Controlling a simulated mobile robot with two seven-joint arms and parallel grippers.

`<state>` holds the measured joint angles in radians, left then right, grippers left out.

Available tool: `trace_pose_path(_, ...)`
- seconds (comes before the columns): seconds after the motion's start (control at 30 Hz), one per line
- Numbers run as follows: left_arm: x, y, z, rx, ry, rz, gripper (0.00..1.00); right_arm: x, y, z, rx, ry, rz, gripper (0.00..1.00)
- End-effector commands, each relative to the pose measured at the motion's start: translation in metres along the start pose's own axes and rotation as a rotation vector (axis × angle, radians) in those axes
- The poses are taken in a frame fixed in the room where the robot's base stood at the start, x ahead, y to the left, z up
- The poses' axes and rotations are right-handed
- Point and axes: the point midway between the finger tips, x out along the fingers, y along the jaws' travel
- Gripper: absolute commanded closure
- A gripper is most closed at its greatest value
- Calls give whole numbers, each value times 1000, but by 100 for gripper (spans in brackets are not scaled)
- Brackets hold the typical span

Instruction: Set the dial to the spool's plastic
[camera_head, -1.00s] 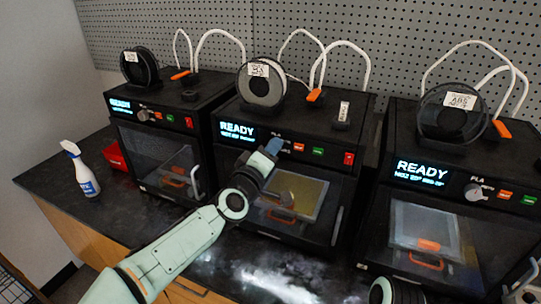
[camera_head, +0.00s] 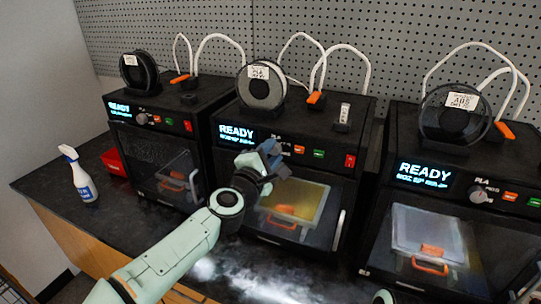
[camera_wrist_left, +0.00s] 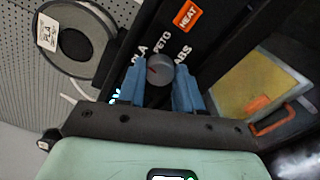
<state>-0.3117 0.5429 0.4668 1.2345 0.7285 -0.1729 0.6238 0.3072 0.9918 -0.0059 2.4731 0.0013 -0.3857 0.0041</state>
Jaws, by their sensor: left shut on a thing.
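The middle printer (camera_head: 295,208) has a dial (camera_wrist_left: 160,70) with PLA, PETG and ABS printed around it. A small red mark on the dial is on its left side, toward PLA. My left gripper (camera_wrist_left: 160,88) has its blue fingers on both sides of the dial and is shut on it. In the head view the gripper (camera_head: 271,151) hides the dial. A spool (camera_head: 261,88) with a white label stands on this printer, and the spool also shows in the wrist view (camera_wrist_left: 103,38). My right gripper is out of view.
A left printer (camera_head: 165,150) and a right printer (camera_head: 450,235) flank the middle one, each with a spool on top. HEAT (camera_wrist_left: 187,15) and other buttons sit beside the dial. A spray bottle (camera_head: 80,178) and red bin (camera_head: 113,162) stand at the left.

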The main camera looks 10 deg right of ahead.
Motion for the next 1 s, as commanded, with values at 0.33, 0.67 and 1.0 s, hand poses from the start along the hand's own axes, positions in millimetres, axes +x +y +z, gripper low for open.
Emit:
trace_pose_path(0.33,0,1,1,-129,-1,2,96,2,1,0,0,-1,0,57)
trace_pose_path(0.67,0,1,1,-149,-1,2,96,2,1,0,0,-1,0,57)
trace_pose_path(1.0,0,1,1,-148,-1,2,40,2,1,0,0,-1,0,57)
